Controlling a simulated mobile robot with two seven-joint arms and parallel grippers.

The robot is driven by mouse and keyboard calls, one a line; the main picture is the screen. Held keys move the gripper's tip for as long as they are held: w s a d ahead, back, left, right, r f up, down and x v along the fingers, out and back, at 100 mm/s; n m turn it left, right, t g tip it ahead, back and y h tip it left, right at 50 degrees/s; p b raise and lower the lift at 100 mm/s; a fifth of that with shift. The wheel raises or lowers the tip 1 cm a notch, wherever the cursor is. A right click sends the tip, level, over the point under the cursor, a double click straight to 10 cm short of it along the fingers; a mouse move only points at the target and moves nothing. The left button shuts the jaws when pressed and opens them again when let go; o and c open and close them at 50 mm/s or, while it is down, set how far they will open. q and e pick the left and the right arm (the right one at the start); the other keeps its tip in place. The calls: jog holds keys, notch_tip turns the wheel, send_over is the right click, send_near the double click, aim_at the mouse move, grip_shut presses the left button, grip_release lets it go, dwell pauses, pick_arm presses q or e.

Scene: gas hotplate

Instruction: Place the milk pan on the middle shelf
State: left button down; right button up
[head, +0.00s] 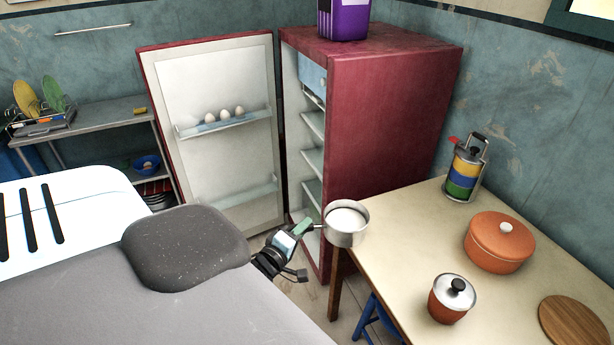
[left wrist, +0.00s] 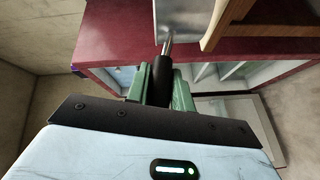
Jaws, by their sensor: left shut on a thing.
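The milk pan (head: 346,225) is a light metal pot with a pale interior, upright in the head view at the table's far left corner; I cannot tell whether it touches the table. My left gripper (head: 300,229) is shut on its handle. In the left wrist view, the green fingers (left wrist: 162,82) clasp the dark handle (left wrist: 163,68), and part of the pan (left wrist: 181,17) shows at the top. The red fridge (head: 385,130) stands open behind the pan. Its middle shelf (head: 312,159) shows as one of several pale shelves, partly hidden by the side wall. My right gripper is out of view.
The open fridge door (head: 215,95) holds several eggs. The table (head: 400,235) carries an orange pot (head: 498,243), a small lidded pot (head: 451,298), a striped canister (head: 464,172) and a wooden board (head: 573,325). A blue stool (head: 375,318) is beneath it. Floor shows before the fridge.

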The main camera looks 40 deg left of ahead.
pick_arm(q)
jog(key=d+r+m+h, duration=0.1)
jog(key=d+r, duration=0.7)
jog(key=d, duration=0.3)
jog(key=d+r+m+h, duration=0.1)
jog(key=d+r+h, duration=0.1)
jog(key=d+r, duration=0.6)
jog(key=d, duration=0.3)
jog(key=shift+w+d+r, duration=0.2)
jog(key=shift+d+r, duration=0.1)
jog(key=shift+r, duration=0.1)
jog(key=shift+a, duration=0.1)
